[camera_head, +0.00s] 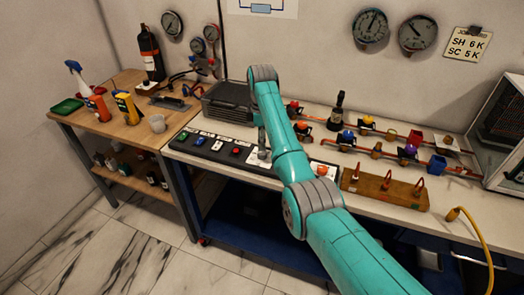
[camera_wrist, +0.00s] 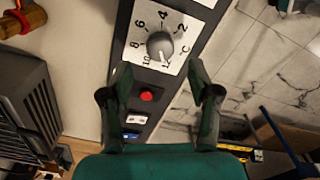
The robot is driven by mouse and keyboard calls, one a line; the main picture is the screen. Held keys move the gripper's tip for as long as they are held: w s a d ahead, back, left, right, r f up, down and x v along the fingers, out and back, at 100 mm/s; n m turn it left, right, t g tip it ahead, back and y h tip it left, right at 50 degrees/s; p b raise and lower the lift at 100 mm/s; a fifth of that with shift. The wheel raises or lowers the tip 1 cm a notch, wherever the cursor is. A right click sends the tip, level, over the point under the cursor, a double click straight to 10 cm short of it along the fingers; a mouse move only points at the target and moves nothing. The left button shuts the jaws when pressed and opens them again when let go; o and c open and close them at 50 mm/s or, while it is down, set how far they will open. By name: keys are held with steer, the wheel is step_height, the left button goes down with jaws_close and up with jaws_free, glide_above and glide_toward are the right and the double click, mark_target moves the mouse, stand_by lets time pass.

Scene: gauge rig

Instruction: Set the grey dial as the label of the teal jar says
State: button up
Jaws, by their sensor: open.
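The grey dial (camera_wrist: 160,45) is a round knob on a white plate with a printed number scale in the wrist view. A pale mark on it seems to point toward the 10–12 end; it is too small to read exactly. In the head view the dial (camera_head: 263,154) is on the black panel, partly hidden by my arm. My gripper (camera_wrist: 158,68) is open, its fingers apart at the dial's near side, with nothing between the tips. I cannot make out a teal jar or its label in either view.
The black panel (camera_head: 209,143) also carries several coloured buttons, including a red button (camera_wrist: 147,95) by my fingers. A dark ribbed box (camera_head: 228,101) stands behind the panel. A wooden block (camera_head: 385,190) with red-handled parts is to the right. A wall note (camera_head: 467,45) reads SH 6 K, SC 5 K.

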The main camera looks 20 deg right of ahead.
mark_target(261, 152)
step_height(261, 152, down, 6)
steer(key=shift+r, duration=0.15)
stand_by(0.3)
steer(key=c, duration=1.1)
